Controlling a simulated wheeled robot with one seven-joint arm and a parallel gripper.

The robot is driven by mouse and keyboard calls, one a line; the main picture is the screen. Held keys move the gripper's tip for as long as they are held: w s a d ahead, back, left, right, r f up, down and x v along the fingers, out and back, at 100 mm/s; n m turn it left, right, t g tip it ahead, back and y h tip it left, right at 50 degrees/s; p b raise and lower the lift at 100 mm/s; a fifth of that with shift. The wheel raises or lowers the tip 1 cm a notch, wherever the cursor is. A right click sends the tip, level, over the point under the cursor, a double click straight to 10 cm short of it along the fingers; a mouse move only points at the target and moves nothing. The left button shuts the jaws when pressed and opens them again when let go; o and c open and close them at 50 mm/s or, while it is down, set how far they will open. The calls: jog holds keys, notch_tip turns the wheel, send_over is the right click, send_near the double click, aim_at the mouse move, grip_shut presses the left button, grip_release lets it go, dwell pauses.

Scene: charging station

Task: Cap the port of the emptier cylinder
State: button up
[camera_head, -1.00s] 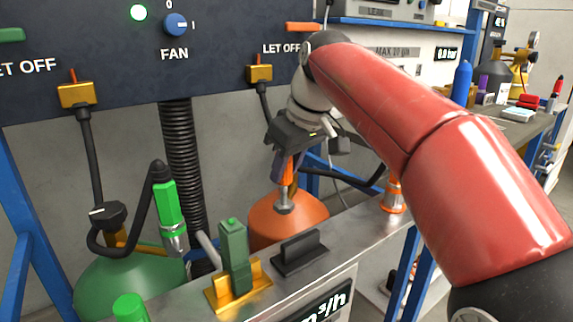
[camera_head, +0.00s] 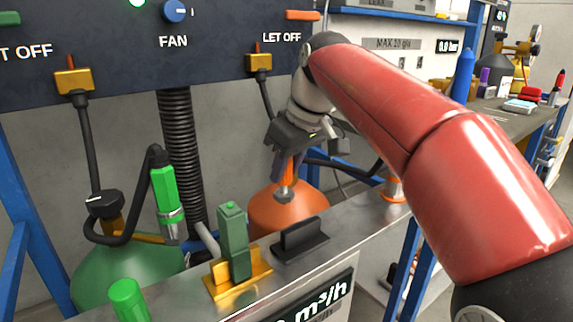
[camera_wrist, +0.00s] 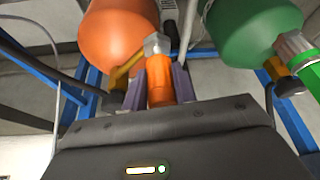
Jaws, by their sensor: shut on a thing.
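My gripper (camera_head: 286,172) is shut on an orange fitting (camera_wrist: 160,88) with a silver hex end (camera_wrist: 157,44). Its purple fingers are on both sides of the fitting in the wrist view. The fitting hangs over the orange cylinder (camera_head: 300,215), metal end down. I cannot tell whether it touches the port. The green cylinder (camera_head: 115,275) stands at the left and shows in the wrist view (camera_wrist: 250,30). A green fitting with a metal collar (camera_head: 167,205) is beside it. A green block (camera_head: 234,245) stands in a yellow holder (camera_head: 225,292). A black holder (camera_head: 300,240) beside it is empty.
A metal shelf edge (camera_head: 350,212) runs in front of the cylinders. The dark panel (camera_head: 120,40) with FAN knob (camera_head: 174,11) is behind. A corrugated hose (camera_head: 178,130) hangs between the cylinders. My red arm covers the right side. A cluttered bench (camera_head: 520,120) is at the far right.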

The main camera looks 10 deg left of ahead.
aim_at(291, 169)
jog(key=shift+f+b, duration=0.75)
jog(key=shift+f, duration=0.4)
jog(key=o, duration=1)
jog(key=p+v, duration=0.2)
jog(key=v, duration=0.6)
jog(key=shift+d, duration=0.1)
